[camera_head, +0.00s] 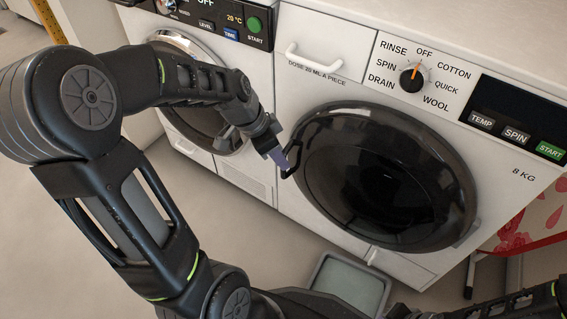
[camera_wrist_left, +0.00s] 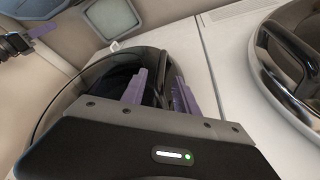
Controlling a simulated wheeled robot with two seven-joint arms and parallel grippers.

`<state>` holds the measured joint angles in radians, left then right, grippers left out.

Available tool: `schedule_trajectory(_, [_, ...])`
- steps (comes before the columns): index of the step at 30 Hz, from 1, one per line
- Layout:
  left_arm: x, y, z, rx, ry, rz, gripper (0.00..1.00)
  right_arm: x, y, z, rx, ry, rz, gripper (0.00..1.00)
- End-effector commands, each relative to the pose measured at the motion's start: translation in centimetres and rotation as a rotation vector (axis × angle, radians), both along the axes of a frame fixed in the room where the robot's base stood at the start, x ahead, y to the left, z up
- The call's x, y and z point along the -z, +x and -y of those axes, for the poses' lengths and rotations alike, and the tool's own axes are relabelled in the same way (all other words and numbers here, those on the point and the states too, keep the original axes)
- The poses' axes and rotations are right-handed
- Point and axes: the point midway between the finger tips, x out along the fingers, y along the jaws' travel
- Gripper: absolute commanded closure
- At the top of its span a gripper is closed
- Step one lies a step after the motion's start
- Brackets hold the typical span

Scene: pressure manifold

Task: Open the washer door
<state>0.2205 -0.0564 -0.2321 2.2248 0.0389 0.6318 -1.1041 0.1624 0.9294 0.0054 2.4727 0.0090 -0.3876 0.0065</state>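The washer (camera_head: 300,200) is a white front-loader with a dial and a large round dark glass door (camera_head: 385,180). The door looks shut against the front. Its black handle (camera_head: 297,143) is on the door's left edge. My left gripper (camera_head: 279,160) is at that handle, coming from the left. In the left wrist view, the purple fingers of the left gripper (camera_wrist_left: 162,92) stand apart, with the dark handle seen between them. Whether they touch it is hard to tell. The dark door (camera_wrist_left: 75,95) curves away behind.
A second white machine with a chrome-ringed door (camera_head: 205,100) stands left of the washer; its ring and black handle (camera_wrist_left: 290,55) show close by in the wrist view. A grey tray (camera_head: 350,283) lies on the floor below the washer door. Open floor is at the lower left.

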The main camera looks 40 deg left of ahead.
Motion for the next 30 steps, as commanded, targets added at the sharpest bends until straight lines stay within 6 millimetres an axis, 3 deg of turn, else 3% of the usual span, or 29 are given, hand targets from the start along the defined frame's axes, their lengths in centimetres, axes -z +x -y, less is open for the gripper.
schedule_trajectory(1, [1.2,0.3,0.2,0.002,-0.001,-0.002,0.64,0.8,0.1,0.0,0.0,0.0,0.001,1.0])
schedule_trajectory(6, [3.0,1.0,0.7,0.001,0.0,0.0,0.64,1.6,0.2,0.0,0.003,-0.001,0.005,1.0])
schedule_trajectory(17, [3.4,1.2,0.8,0.0,0.0,0.001,0.64,1.7,0.3,0.0,0.004,-0.001,0.008,1.0])
schedule_trajectory(30, [3.4,1.2,0.8,0.0,-0.001,0.001,0.99,1.7,0.3,0.0,0.004,-0.001,0.008,1.0])
